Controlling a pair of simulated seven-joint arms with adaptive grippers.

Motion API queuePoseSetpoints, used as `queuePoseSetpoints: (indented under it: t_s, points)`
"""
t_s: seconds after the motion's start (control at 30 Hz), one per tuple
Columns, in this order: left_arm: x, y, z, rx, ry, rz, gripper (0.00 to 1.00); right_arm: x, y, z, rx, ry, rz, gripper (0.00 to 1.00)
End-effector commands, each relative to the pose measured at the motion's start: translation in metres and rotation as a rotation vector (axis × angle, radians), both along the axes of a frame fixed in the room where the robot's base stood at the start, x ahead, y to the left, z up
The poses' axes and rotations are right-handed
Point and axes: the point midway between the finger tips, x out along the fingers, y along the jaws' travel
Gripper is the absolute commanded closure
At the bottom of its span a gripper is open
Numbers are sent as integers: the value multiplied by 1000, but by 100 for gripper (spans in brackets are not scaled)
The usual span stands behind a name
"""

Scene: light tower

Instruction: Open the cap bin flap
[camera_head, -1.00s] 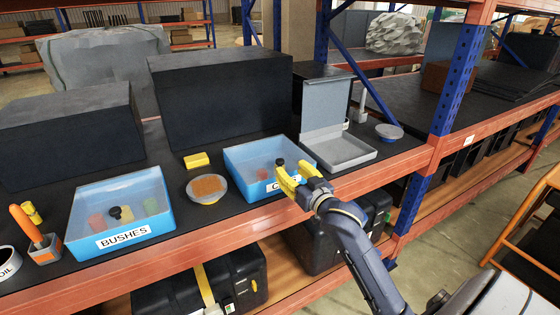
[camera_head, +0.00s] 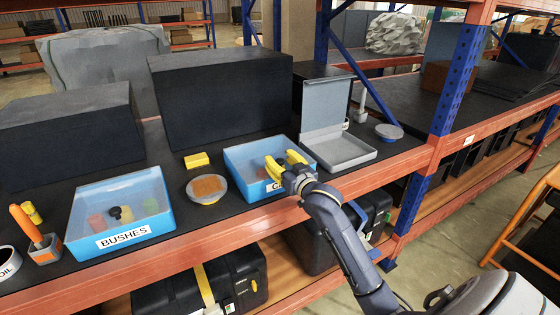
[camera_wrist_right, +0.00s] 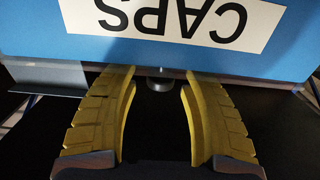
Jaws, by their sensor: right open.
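The blue cap bin (camera_head: 236,158) stands on the black shelf right of centre, with a pale see-through cover over its top. Its white CAPS label (camera_wrist_right: 180,18) shows upside down in the right wrist view and is mostly hidden by my gripper in the head view. My right gripper (camera_head: 284,163) is open, its yellow fingers over the front of the bin. In the right wrist view a small grey knob (camera_wrist_right: 160,83) sits between the open fingers (camera_wrist_right: 160,95), with a gap on both sides. My left gripper is not in view.
A blue BUSHES bin (camera_head: 165,221) stands to the left. A round dish (camera_head: 206,189) and a yellow block (camera_head: 196,160) lie between the bins. A grey open-lidded box (camera_head: 345,152) stands close on the right. The shelf's orange front beam (camera_head: 220,240) runs below.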

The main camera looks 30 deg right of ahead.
Motion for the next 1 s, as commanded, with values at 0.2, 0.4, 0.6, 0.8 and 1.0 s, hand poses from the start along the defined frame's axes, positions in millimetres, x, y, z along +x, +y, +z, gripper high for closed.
queuePoseSetpoints:
  t_s: [0.2, 0.4, 0.6, 0.8, 1.0]
  points:
    - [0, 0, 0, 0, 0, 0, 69, 0, 0, 0, 0, 0, 0, 73]
    - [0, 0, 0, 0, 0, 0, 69, 0, 0, 0, 0, 0, 0, 96]
    - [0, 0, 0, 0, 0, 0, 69, 0, 0, 0, 0, -1, 0, 100]
    - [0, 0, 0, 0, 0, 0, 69, 0, 0, 1, 0, -1, 0, 100]
    - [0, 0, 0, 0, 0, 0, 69, -1, -2, 4, 0, 8, -3, 100]
